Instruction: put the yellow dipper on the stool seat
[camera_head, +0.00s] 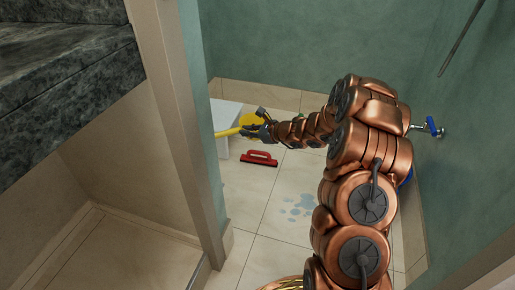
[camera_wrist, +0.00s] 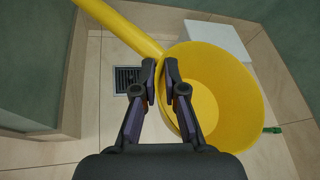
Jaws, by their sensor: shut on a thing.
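The yellow dipper (camera_head: 229,131) is at the end of my arm, its handle crossing in front of the white stool (camera_head: 223,112). In the wrist view its round bowl (camera_wrist: 235,90) opens toward the camera and its handle runs to the upper left. My gripper (camera_wrist: 160,68) is shut on the dipper where the handle meets the bowl; the exact contact is hard to see. The stool's white seat (camera_wrist: 218,38) shows behind the bowl, which partly hides it. I cannot tell whether the dipper touches the stool.
A red-handled scrubber (camera_head: 259,158) lies on the tiles before the stool. Water spots (camera_head: 300,205) mark the floor. A blue-handled tap (camera_head: 431,127) juts from the right wall. A post (camera_head: 180,120) stands left. A floor drain (camera_wrist: 126,79) and a green item (camera_wrist: 272,130) show in the wrist view.

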